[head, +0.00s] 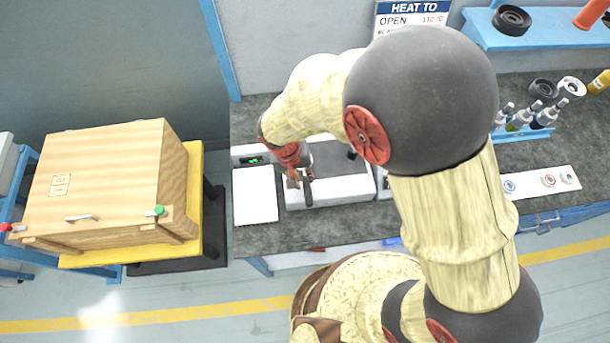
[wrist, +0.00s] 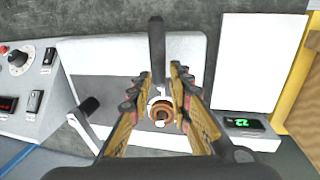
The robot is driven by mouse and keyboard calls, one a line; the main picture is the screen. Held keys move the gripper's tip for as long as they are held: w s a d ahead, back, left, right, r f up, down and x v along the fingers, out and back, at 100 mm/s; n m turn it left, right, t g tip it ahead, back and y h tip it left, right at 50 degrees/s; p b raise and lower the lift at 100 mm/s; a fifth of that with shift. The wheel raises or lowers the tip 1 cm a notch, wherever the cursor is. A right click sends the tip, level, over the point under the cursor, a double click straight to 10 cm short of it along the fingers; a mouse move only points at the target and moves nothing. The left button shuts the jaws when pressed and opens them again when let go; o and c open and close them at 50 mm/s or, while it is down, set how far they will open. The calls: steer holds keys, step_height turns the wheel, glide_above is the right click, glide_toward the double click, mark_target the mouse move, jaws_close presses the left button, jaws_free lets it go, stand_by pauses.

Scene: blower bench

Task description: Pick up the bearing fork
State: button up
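The bearing fork (wrist: 157,50) shows in the wrist view as a dark handle pointing up the picture. Its lower end meets a pale piece and a copper-coloured ring (wrist: 161,113), between my fingers. My gripper (wrist: 160,76) is open, with one finger on each side of this end and gaps beside it. I cannot tell how far above it the fingertips are. In the head view my gripper (head: 294,182) is over the left part of the white bench unit, and the fork's dark handle (head: 308,194) shows just beside it.
A display panel (head: 251,159) and white plate (head: 256,195) are left of the unit. A black lever (wrist: 89,106) stands near the fingers. A wooden crate (head: 103,178) is farther left. Bottles (head: 524,117) and a white strip of small parts (head: 541,182) are at the right.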

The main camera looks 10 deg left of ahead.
mark_target(305, 181)
steer(key=f, duration=0.3)
steer(key=d+f, duration=0.1)
steer(key=shift+w+f+b, duration=0.25)
steer(key=shift+f+b, duration=0.05)
steer(key=shift+f, duration=0.05)
steer(key=shift+c, duration=0.6)
steer(key=c, duration=0.4)
